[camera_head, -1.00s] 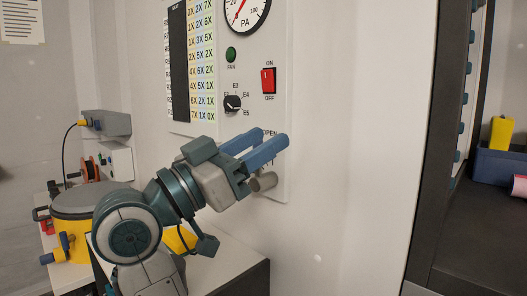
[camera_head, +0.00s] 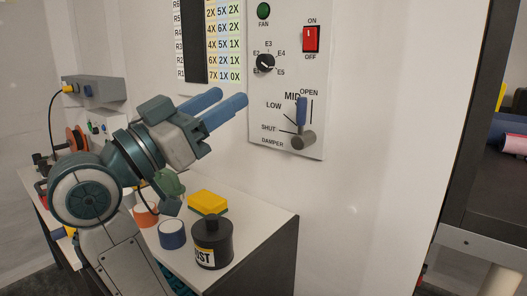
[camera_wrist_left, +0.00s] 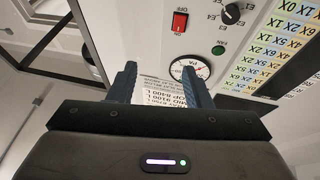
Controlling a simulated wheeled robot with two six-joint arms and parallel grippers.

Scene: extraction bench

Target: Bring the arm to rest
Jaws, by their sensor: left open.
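My left gripper (camera_head: 226,104) is open and empty. In the head view its blue fingers point up and right, in front of the wall panel and left of the damper lever. In the left wrist view the two fingers (camera_wrist_left: 158,84) stand apart with a gauge and a printed label beyond them. The damper lever (camera_head: 302,112) has a blue handle pointing up, between MID and OPEN on its scale, and the fingers look clear of it. My right gripper is not in view.
The control panel (camera_head: 284,168) carries a red switch (camera_head: 311,39), a selector knob (camera_head: 265,63) and a green fan button (camera_head: 264,10). On the bench (camera_head: 263,222) below stand a dark canister (camera_head: 212,247), a yellow sponge-like block (camera_head: 207,202) and a blue-and-white roll (camera_head: 172,234). A dark shelf is right.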

